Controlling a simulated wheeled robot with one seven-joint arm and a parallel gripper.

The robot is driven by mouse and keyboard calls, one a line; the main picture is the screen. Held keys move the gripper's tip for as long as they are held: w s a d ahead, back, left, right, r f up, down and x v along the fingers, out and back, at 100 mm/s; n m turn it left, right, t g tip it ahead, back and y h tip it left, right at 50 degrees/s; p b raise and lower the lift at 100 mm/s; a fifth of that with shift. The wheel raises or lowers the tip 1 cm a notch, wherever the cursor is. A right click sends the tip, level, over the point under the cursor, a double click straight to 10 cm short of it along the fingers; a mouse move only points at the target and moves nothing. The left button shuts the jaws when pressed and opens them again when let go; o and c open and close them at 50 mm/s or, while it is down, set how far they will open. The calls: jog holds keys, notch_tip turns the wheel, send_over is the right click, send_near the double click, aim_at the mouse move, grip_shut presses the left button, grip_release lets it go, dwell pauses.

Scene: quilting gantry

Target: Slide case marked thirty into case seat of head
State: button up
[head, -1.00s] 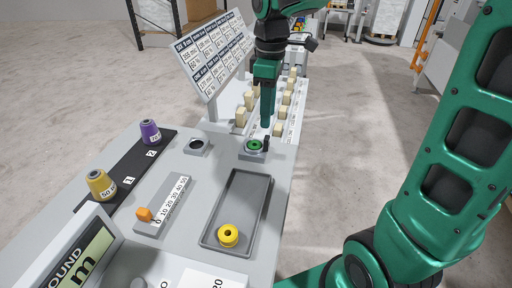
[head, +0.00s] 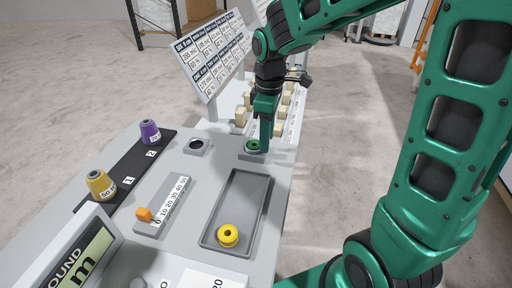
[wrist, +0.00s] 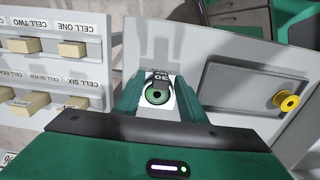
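A small black case marked 30 (wrist: 160,79) stands beside a green ring-shaped bobbin (wrist: 157,95) on a pale seat block; the bobbin also shows in the head view (head: 253,145). The seat block (head: 250,155) sits near the table's right edge. My gripper (wrist: 160,84) is open, with a finger on each side of the case and gaps showing between. In the head view my gripper (head: 266,146) is low at the seat block and hides the case. I cannot tell how far the case sits in the seat.
A grey tray (head: 208,240) holds a yellow bobbin (head: 228,236). Another block with a dark round hole (head: 196,145) stands to the left. Purple (head: 150,132) and yellow (head: 100,185) thread cones stand on a black strip. Racks of cream blocks (wrist: 72,49) stand beyond the seat.

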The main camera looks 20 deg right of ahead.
jog(key=shift+c, duration=0.7)
grip_shut()
jog(key=shift+r, duration=0.25)
jog(key=shift+r, duration=1.45)
jog(key=shift+r, duration=0.1)
